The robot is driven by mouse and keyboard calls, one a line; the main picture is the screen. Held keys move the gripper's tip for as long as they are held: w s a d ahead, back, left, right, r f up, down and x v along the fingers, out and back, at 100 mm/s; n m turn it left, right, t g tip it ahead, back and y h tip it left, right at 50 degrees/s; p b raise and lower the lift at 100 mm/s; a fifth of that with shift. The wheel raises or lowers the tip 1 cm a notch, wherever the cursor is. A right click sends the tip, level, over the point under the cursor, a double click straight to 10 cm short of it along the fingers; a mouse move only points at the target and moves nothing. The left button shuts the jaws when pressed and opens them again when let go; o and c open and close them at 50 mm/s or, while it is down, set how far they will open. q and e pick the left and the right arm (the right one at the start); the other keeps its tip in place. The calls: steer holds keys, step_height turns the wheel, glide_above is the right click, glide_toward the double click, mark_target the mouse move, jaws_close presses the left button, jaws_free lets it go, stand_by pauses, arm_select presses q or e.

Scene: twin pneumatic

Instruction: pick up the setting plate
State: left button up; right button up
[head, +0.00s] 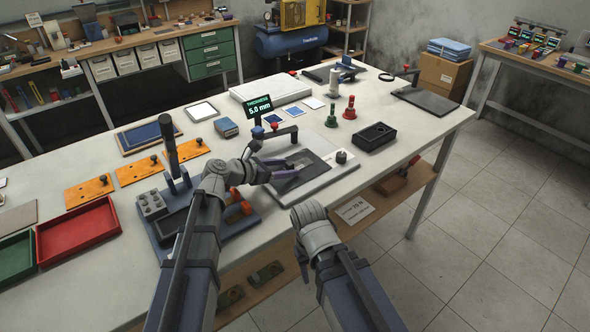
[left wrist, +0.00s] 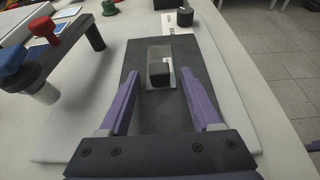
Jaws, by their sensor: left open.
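A small grey metal plate with a dark block on top, which looks like the setting plate (left wrist: 161,83), lies on a dark slab (left wrist: 137,62) on a white board. It also shows in the head view (head: 301,163), partly hidden by my gripper. My left gripper (head: 291,172) is open above the slab. In the left wrist view its purple fingers (left wrist: 158,88) stand on either side of the plate, with a gap on both sides.
A gauge arm with blue and red knobs (left wrist: 33,48) stands left of the slab, by a display (head: 259,106) reading 5.0 mm. A dark cylinder (head: 341,157) sits right of the slab. A black tray (head: 374,136) and red and green pieces stand behind.

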arm_select(q)
jaws_close()
stand_by(0.5)
steer(key=shift+r, duration=0.15)
step_height(320, 180, up, 10)
steer(key=p, duration=1)
